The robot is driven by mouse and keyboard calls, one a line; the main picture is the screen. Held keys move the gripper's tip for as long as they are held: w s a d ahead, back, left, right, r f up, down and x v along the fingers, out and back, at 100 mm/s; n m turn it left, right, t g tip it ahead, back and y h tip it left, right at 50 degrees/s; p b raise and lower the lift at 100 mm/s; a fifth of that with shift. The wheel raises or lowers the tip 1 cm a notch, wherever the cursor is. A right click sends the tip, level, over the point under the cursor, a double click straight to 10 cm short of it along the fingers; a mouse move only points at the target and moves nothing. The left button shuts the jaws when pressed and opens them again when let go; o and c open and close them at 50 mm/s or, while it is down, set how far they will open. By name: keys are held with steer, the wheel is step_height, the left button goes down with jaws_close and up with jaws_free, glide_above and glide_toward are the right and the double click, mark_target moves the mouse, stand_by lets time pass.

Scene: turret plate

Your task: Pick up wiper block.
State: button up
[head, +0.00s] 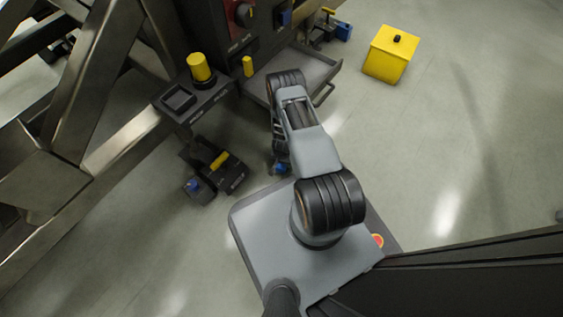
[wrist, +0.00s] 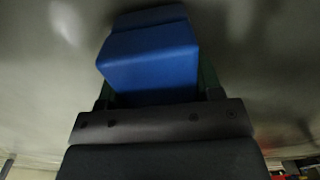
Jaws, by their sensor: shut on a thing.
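The wiper block (wrist: 150,58) is a blue block that fills the upper middle of the wrist view, with a darker blue part at its far end. My gripper (wrist: 157,92) is shut on it, with a dark greenish finger on each side of the block. In the head view a small blue patch (head: 281,168) shows below my arm, beside my base, and looks like the same block. My arm hides most of my gripper there. The wrist view shows blurred grey floor around the block, so its height above the floor cannot be told.
A dark cabinet with an open drawer (head: 318,72) stands beyond my arm. A shelf holds a yellow cylinder (head: 201,67) and a square tray (head: 179,98). A black device (head: 213,170) is at the left, near a metal frame (head: 95,100). A yellow box (head: 389,54) stands on open floor.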

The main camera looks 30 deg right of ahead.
step_height(320, 180, up, 18)
steer(key=p, duration=1.5)
steer(key=shift+f, duration=0.15)
